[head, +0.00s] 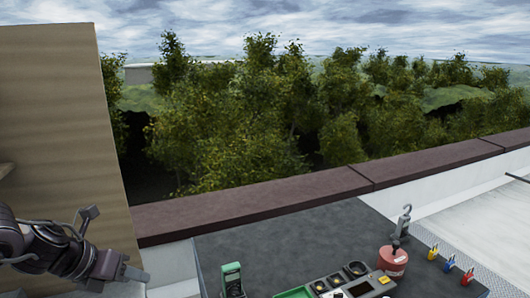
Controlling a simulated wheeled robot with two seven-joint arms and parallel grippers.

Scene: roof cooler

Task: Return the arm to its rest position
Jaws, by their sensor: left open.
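My left arm comes in from the left, low in the head view. Its gripper (128,273) is open, with nothing seen between its fingers. It is beside the left edge of a dark grey mat or tabletop (290,235), in front of a tan panel. My right gripper is not in view.
The tan panel (60,120) stands at the left. The dark surface bears a green meter (232,279), a manifold with gauges (340,283), a red canister (393,260) and small coloured items (449,263). A brown-capped parapet (300,192) runs behind, with trees beyond.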

